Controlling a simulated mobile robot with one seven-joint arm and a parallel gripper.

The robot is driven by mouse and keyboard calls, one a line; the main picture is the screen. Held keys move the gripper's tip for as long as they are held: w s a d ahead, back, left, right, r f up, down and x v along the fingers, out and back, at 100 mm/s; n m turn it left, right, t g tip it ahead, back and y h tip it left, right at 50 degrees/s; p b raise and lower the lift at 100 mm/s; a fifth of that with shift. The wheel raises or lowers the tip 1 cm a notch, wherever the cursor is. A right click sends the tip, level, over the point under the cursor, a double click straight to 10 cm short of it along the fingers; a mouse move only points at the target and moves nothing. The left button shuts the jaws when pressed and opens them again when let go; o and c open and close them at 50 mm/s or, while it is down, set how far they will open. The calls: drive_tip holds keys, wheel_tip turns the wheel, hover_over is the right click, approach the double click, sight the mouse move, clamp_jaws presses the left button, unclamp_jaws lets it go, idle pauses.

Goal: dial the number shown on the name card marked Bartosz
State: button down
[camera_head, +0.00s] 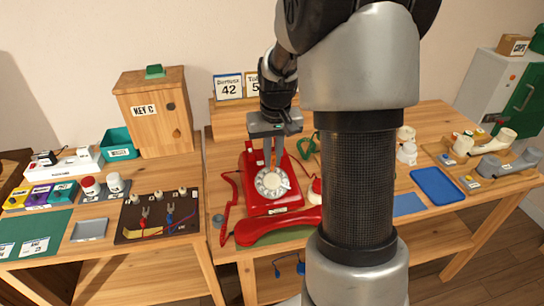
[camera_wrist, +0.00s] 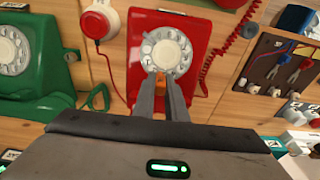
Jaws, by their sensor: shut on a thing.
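The name card marked Bartosz (camera_head: 228,87) shows 42 and stands on the wooden shelf at the back. A red rotary phone (camera_head: 252,165) with a white dial (camera_head: 271,183) stands below it; the phone (camera_wrist: 205,45) and dial (camera_wrist: 166,50) also show in the wrist view. Its red handset (camera_head: 278,227) lies off the phone in front. My gripper (camera_head: 274,150) points down above the dial, shut on a small orange piece, which shows between the fingertips in the wrist view (camera_wrist: 161,76). Whether it touches the dial, and in which hole, I cannot tell.
A second card (camera_head: 252,85) is partly hidden by my arm. A green phone (camera_wrist: 30,65) stands beside the red one. A red-and-white round item (camera_wrist: 98,22) is close to the red phone. A dark board with pliers (camera_head: 158,215) lies left.

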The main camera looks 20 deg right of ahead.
drive_tip(key=shift+s+d, duration=0.3)
drive_tip(key=shift+d, duration=0.2)
drive_tip(key=shift+f, duration=0.1)
drive_tip(key=shift+s+d+f, duration=0.15)
drive_tip(key=shift+s+d, duration=0.25)
drive_tip(key=shift+s, duration=0.15)
drive_tip(key=shift+s+d+f+b, duration=0.2)
drive_tip(key=shift+s+b, duration=0.1)
drive_tip(key=shift+s, duration=0.15)
idle(0.3)
